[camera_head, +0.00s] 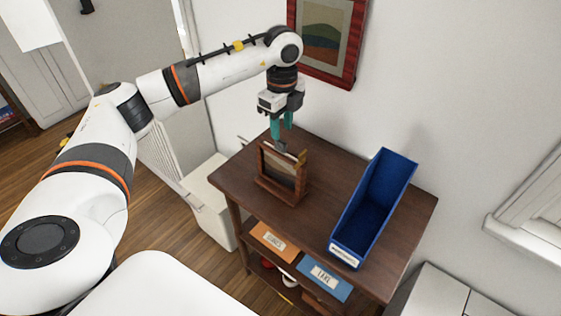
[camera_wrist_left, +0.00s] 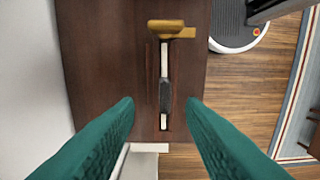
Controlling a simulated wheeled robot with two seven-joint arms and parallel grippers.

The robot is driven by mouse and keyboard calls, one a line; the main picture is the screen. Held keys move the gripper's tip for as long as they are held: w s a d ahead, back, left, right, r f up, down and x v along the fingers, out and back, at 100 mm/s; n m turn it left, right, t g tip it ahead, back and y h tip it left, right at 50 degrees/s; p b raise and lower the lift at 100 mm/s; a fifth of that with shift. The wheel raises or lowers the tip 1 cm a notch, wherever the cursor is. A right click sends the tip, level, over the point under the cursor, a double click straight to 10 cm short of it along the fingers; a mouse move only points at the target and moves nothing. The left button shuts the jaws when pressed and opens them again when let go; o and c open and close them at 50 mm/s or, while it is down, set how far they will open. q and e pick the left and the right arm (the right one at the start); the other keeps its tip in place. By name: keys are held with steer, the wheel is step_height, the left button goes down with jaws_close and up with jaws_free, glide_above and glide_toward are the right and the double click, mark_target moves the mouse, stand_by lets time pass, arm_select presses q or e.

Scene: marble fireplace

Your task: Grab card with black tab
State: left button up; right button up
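A wooden holder (camera_head: 268,188) stands upright on the dark wooden table and holds thin cards. My left gripper (camera_head: 282,132) points down just above the holder. In the left wrist view its teal fingers (camera_wrist_left: 162,108) are apart, one on each side of the dark tab, with nothing held. I cannot tell whether they touch it. My right gripper is out of view.
A tall blue open bin (camera_head: 371,214) stands right of the holder on the table (camera_head: 322,182). A red-framed picture (camera_head: 325,40) hangs on the wall behind.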

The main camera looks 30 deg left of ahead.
mark_target(281, 140)
arm_select(q)
steer(key=f, duration=0.1)
steer(key=f+p, duration=0.1)
steer(key=f, duration=0.2)
steer(key=shift+s+f+p, duration=0.2)
steer(key=shift+s+p, duration=0.1)
steer(key=shift+p, duration=0.05)
steer(key=shift+f, duration=0.4)
jaws_close()
